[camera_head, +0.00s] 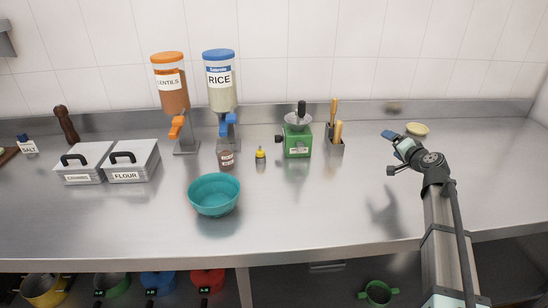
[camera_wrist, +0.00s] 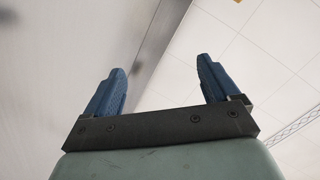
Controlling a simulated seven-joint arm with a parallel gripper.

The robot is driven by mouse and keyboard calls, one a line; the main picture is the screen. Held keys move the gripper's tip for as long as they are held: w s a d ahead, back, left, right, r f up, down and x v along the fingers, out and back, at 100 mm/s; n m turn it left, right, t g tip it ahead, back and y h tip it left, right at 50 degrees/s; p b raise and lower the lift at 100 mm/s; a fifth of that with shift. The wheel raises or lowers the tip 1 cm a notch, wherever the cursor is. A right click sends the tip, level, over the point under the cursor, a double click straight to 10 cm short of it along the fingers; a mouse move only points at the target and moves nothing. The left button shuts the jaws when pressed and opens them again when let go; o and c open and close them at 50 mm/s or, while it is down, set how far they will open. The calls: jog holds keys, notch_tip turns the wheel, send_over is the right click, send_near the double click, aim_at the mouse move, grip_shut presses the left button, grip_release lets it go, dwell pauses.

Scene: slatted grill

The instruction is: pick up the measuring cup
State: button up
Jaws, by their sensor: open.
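No object is clearly recognisable as the measuring cup. A small brown labelled cup-like container (camera_head: 226,159) stands on the steel counter in front of the rice dispenser (camera_head: 220,85). A small pale yellow dish (camera_head: 417,129) sits at the back right, just behind my arm. My gripper (camera_head: 388,135) is raised above the right side of the counter, with its blue fingers pointing left. In the wrist view my gripper (camera_wrist: 160,85) is open with nothing between its fingers, facing bare wall.
A teal bowl (camera_head: 214,195) stands at the counter's front middle. A green grinder (camera_head: 297,140) and a utensil holder (camera_head: 335,147) stand at the back. Grey flour (camera_head: 133,160) and crumbs (camera_head: 83,164) boxes are at left. The counter's front right is clear. Coloured pots sit below.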

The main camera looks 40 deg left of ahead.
jog(key=s+a+n+g+y, duration=0.1)
jog(key=s+a+n+g, duration=0.1)
jog(key=s+a+n, duration=0.5)
jog(key=s+a+n+g+y, duration=0.1)
jog(key=s+a+n+g, duration=0.15)
jog(key=s+a, duration=0.8)
jog(key=n+g, duration=0.5)
jog(key=n, duration=0.4)
send_near(230, 153)
jog(key=shift+y, duration=0.3)
jog(key=x, duration=1.3)
jog(key=shift+d+f, duration=0.1)
jog(key=shift+f, duration=0.25)
jog(key=shift+c, duration=0.2)
